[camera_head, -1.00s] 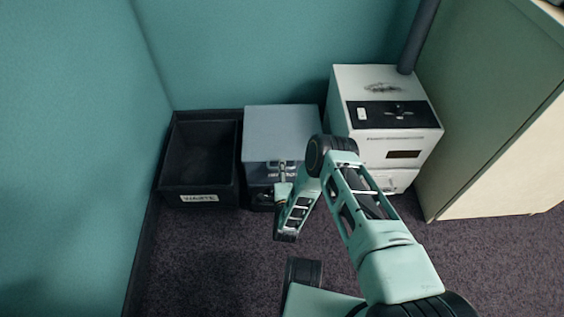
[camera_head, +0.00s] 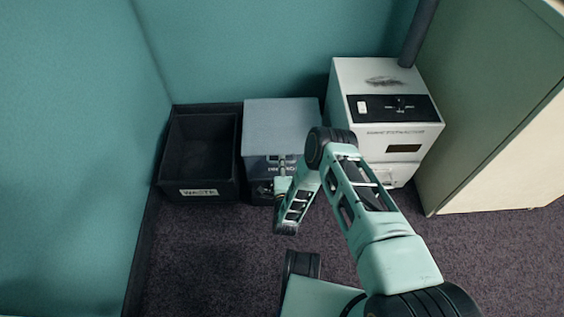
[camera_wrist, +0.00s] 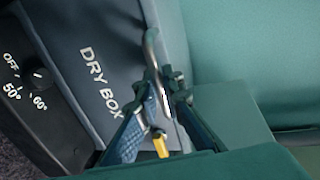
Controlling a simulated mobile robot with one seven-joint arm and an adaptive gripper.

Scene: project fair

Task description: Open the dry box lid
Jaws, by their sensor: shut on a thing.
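The dry box (camera_head: 275,122) is a grey-blue box on the floor between a black bin and a white machine. Its lid looks shut, with the top flat. In the wrist view the dry box (camera_wrist: 75,50) shows its DRY BOX lettering and a black dial panel. A bent metal handle (camera_wrist: 150,48) stands out from its face. My gripper (camera_wrist: 168,78) is shut on the handle, with its fingertips around it. In the head view my gripper (camera_head: 282,172) is at the box's front, and my arm partly hides the box's right side.
The black WASTE bin (camera_head: 206,192) stands close at the left of the dry box. The white machine (camera_head: 370,75) stands close at its right, with a beige cabinet (camera_head: 480,110) beyond. A teal wall (camera_head: 250,50) is behind. The carpet (camera_head: 200,260) in front is clear.

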